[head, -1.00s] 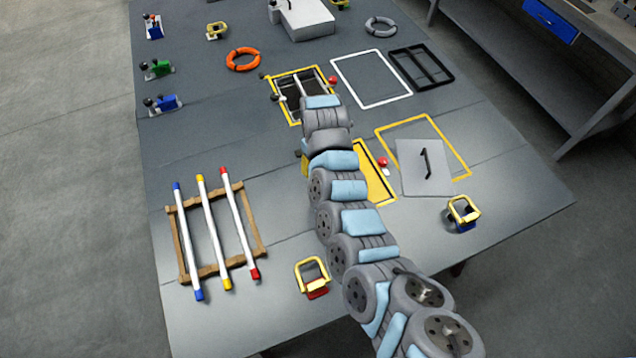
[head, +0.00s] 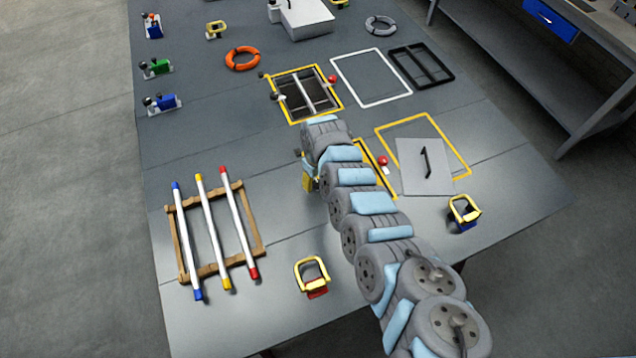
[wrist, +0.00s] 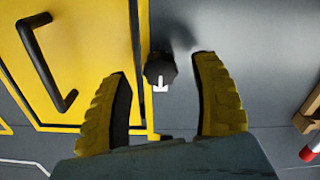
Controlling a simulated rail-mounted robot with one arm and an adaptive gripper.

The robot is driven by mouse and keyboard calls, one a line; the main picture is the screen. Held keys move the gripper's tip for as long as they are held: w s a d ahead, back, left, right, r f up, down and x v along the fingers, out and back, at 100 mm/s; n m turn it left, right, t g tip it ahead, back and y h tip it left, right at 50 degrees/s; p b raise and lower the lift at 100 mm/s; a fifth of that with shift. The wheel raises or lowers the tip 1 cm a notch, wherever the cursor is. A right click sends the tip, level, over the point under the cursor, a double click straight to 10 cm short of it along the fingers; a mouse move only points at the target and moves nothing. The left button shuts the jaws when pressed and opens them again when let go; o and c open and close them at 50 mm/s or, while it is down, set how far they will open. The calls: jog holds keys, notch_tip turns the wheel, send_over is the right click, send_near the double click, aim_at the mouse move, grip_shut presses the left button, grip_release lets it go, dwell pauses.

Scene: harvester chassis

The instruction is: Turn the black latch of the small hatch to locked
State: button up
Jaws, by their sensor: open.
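The small hatch is a yellow panel with a black bar handle; it fills the left of the wrist view (wrist: 85,60) and its right part shows in the head view (head: 378,172). The black latch (wrist: 160,68) is a dark knob with a white mark, at the hatch's right edge in the wrist view. My gripper (wrist: 162,66) is open, with one ribbed yellow finger on each side of the latch. I cannot tell whether the fingers touch it. In the head view my gripper (head: 308,178) points down beside the hatch, and my arm hides the latch.
A red knob (head: 383,160) stands at the hatch's far right side. A grey panel with a handle (head: 425,178) lies to the right. A wooden rack with coloured-end tubes (head: 250,200) lies to the left. A yellow-framed opening (head: 340,98) is behind.

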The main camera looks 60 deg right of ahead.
jog(key=shift+f, duration=0.9)
grip_shut()
